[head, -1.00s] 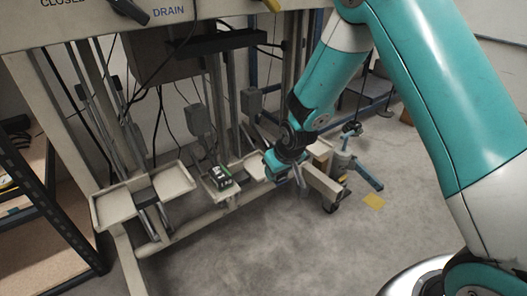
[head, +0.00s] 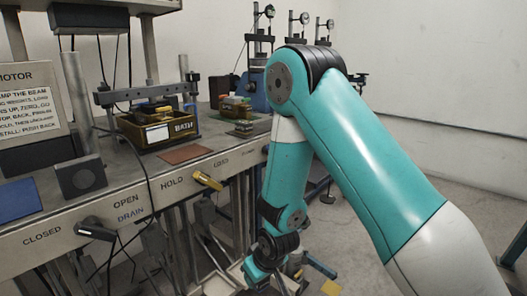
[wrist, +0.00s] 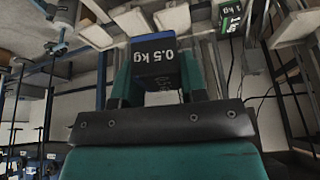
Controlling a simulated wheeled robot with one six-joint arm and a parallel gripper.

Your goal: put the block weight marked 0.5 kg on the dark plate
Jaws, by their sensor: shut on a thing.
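The block weight marked 0.5 kg (wrist: 155,58) is dark with a blue band. It sits between the two fingers of my gripper (wrist: 155,78) in the wrist view, and the gripper is shut on it. In the head view my gripper (head: 268,275) is low near the bottom edge, in front of the bench, and the block is not clear there. I cannot pick out the dark plate with certainty in either view.
A green-banded weight marked 1 kg (wrist: 231,18) stands apart in the wrist view. The bench holds a blue mat (head: 16,200), a reddish-brown mat (head: 186,153), a box labelled BATH (head: 150,133) and lever handles, one yellow (head: 207,181). Pale trays lie below the bench front.

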